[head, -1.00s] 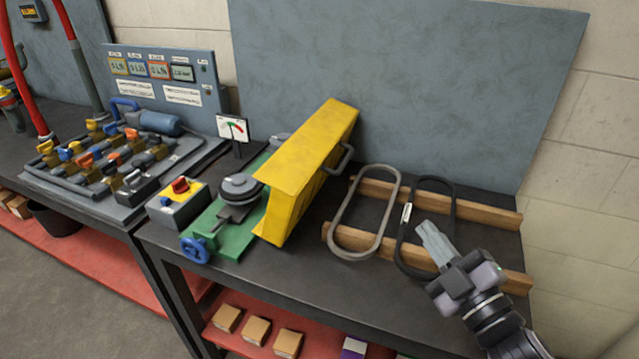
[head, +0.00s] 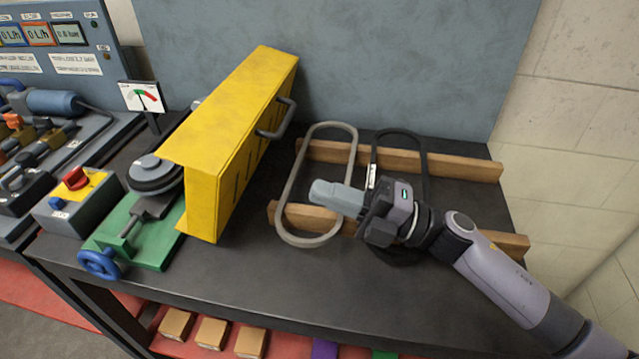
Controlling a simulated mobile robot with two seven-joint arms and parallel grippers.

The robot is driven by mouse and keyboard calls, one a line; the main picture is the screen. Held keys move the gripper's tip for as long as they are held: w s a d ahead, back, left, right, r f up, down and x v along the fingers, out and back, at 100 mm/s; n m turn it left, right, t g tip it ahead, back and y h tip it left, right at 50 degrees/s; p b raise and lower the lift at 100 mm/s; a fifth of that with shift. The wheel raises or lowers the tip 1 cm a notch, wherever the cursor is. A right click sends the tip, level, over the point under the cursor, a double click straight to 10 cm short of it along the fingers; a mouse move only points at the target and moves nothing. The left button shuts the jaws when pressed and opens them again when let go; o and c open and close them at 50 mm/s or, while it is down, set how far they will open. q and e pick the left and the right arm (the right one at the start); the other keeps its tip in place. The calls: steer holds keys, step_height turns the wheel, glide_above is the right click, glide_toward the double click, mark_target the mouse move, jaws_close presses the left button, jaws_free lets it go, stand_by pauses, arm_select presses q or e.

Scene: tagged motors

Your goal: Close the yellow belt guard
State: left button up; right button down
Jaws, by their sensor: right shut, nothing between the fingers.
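The yellow belt guard (head: 228,150) stands swung up on the right side of the green machine base (head: 160,230). A dark grey handle (head: 281,118) is on its right face. The pulley (head: 153,175) on the base is uncovered and in plain sight. My right gripper (head: 314,193) is shut and empty, pointing left. It is over the grey belt, to the right of the guard and below its handle in the picture, apart from both. My left gripper is not in view.
A grey belt (head: 288,200) and a black belt (head: 424,165) lie on wooden rails (head: 465,165) at the right. A control box with a red knob (head: 75,178) stands left of the base. A small gauge (head: 143,97) stands behind. The table front (head: 300,285) is clear.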

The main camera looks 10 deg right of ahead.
mark_target(233, 160)
arm_select(q)
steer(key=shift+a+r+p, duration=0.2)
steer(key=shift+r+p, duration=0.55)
steer(key=shift+p, duration=0.2)
arm_select(e)
steer(key=x, duration=1.1)
steer(key=shift+w+a, duration=0.1)
steer(key=shift+a, duration=0.15)
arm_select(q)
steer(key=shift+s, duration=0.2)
arm_select(e)
steer(key=shift+w+r, duration=0.1)
steer(key=shift+r, duration=0.05)
